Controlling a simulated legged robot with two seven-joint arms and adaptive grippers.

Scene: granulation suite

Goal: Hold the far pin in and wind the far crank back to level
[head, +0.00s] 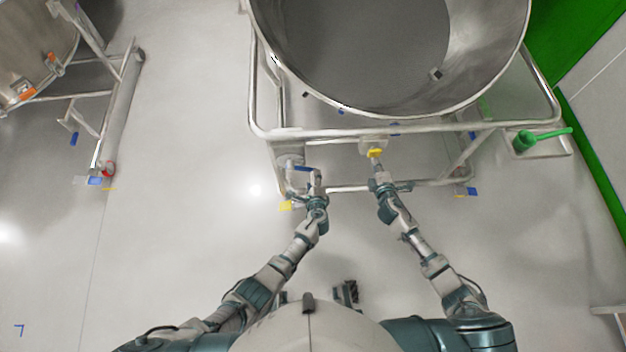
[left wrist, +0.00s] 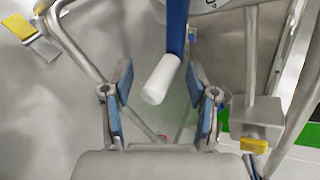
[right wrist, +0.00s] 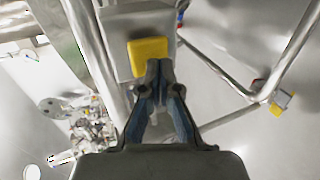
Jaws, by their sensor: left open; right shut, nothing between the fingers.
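The crank has a blue arm (head: 303,168) on the front left of the steel frame. In the left wrist view its blue arm (left wrist: 177,25) ends in a white handle (left wrist: 161,80). My left gripper (head: 315,178) is open, with the white handle between its spread fingers and apart from both. The yellow pin (head: 375,153) sits on a grey box at the frame's front bar. My right gripper (head: 377,164) is shut and empty, its fingertips at the pin. In the right wrist view the fingertips overlap the lower edge of the yellow pin (right wrist: 148,48); contact is hard to tell.
A large steel bowl (head: 470,60) sits above the tubular frame (head: 543,115). A green tool (head: 527,140) lies on a small shelf at the right. Another vessel (head: 30,45) on a frame stands at the left. The floor (head: 180,150) between them is clear.

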